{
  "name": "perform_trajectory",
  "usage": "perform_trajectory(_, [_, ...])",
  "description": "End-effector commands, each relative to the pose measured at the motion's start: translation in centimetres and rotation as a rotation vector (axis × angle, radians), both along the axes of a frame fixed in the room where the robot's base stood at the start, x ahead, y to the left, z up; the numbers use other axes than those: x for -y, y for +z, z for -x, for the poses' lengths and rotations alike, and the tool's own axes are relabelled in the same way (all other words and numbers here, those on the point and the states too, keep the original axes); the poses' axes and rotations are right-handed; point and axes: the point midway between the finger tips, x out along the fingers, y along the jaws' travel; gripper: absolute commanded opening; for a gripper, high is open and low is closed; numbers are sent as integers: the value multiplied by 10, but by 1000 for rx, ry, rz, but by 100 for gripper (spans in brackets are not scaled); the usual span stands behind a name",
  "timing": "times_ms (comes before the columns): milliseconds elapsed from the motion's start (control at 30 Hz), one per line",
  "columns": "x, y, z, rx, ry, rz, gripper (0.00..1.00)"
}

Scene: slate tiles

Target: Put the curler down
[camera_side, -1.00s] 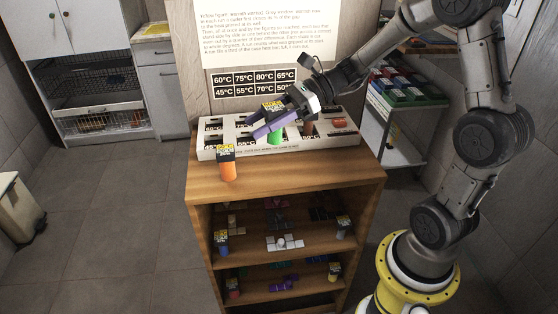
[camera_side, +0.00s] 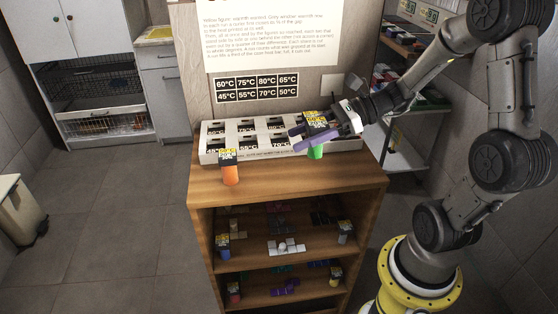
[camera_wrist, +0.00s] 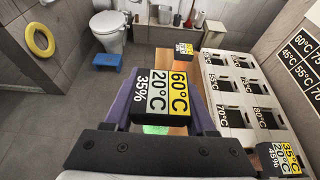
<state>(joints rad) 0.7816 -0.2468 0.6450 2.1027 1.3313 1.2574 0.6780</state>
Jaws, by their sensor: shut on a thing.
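My gripper (camera_side: 300,140), with purple fingers, is shut on a green curler (camera_side: 315,153). An orange curler (camera_side: 230,175) with a labelled top stands on the wooden cabinet top, in front of the heater's left part.
The heater has several openings with temperature labels. The wooden top (camera_side: 270,180) is clear right of the orange curler. Lower shelves hold several curlers and small blocks.

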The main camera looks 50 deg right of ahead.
Motion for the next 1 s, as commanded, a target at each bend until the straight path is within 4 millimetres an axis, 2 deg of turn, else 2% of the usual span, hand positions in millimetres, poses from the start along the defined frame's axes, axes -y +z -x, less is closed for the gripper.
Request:
perform_trajectory(100, [1, -13, -28, -4, 5, -2, 0])
perform_trajectory(233, [3, -37, -46, -5, 2, -4, 0])
perform_trajectory(400, [6, -57, -63, -1, 1, -1, 0])
perform_trajectory(567, [7, -64, -70, -1, 0, -1, 0])
perform_trajectory(667, [7, -76, -77, -2, 0, -2, 0])
perform_trajectory(800, [7, -95, -76, -2, 0, -2, 0])
perform_trajectory(1000, [8, -102, -76, 2, -1, 0, 0])
